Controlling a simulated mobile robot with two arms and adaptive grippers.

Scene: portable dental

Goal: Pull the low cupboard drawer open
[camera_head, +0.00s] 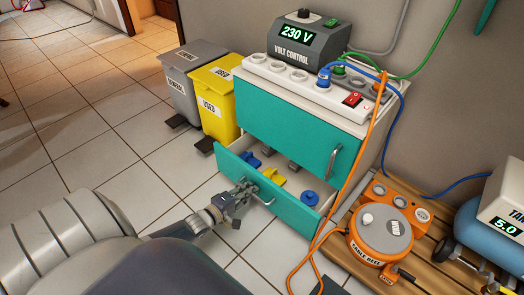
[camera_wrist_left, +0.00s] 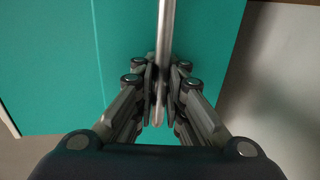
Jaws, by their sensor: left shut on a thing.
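The low cupboard drawer (camera_head: 292,212) has a teal front and stands pulled out from the white cupboard, with its inside showing. Its metal bar handle (camera_head: 268,201) is on the front. My left gripper (camera_head: 247,190) is at the handle's left part, shut on it. In the left wrist view the handle (camera_wrist_left: 165,35) runs between the fingers of my left gripper (camera_wrist_left: 160,90), with the teal front behind. Inside the drawer lie a blue thing (camera_head: 250,160), a yellow thing (camera_head: 271,177) and a blue round thing (camera_head: 309,198). My right gripper is not in view.
Above is a shut teal upper drawer (camera_head: 285,130). A power strip (camera_head: 310,86) and volt control box (camera_head: 312,42) stand on top. Grey (camera_head: 182,92) and yellow (camera_head: 213,105) bins stand left. An orange cable (camera_head: 346,190) hangs past the drawer's right end to an orange reel (camera_head: 385,232).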

